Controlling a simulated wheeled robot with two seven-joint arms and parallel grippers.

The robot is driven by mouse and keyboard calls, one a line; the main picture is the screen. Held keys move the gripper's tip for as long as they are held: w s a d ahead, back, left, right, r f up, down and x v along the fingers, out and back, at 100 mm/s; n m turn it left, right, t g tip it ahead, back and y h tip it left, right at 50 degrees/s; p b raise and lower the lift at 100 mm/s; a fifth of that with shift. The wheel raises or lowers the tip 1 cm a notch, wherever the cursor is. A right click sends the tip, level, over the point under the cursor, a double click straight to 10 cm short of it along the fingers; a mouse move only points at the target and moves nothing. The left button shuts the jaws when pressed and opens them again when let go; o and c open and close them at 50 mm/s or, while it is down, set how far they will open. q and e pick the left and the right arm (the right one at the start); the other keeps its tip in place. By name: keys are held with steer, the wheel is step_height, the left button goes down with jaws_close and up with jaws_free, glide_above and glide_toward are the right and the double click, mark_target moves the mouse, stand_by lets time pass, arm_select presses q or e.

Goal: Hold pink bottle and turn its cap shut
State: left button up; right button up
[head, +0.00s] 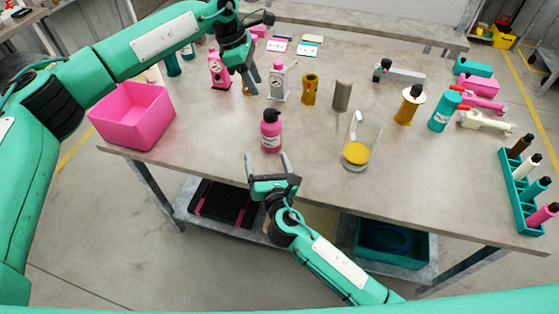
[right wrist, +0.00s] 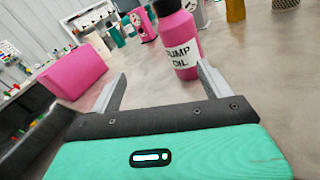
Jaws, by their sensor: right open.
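The pink bottle (head: 271,134) stands upright near the front edge of the table, with a dark cap (head: 269,115) on top. In the right wrist view the pink bottle (right wrist: 178,45) reads "PUMP OIL", and its cap is cut off by the top edge. My right gripper (head: 267,159) is open and empty, just in front of the bottle. In the right wrist view its fingers (right wrist: 161,76) point towards the bottle, which is nearer the right finger. My left gripper (head: 247,88) points down farther back, between a pink and a white pump-like item; its jaw opening is unclear.
A pink bin (head: 133,116) stands at the front left. A clear-sided holder with a yellow base (head: 356,155) stands right of the bottle. Ochre (head: 310,89) and grey (head: 342,95) cylinders stand behind. A teal rack (head: 520,190) of bottles stands at the right edge.

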mark_target(270, 125)
steer(key=d+n, duration=0.1)
steer(key=d, duration=0.1)
steer(key=shift+w+d+n+h, duration=0.15)
steer(key=shift+d+n+h, duration=0.15)
steer(key=shift+n, duration=0.1)
steer(key=shift+w+d, duration=0.1)
steer(key=shift+d, duration=0.15)
steer(key=shift+w, duration=0.2)
steer(key=w, duration=0.4)
steer(key=w+a, duration=0.1)
steer(key=w, duration=0.3)
steer(key=w+a, duration=0.1)
steer(key=w, duration=0.4)
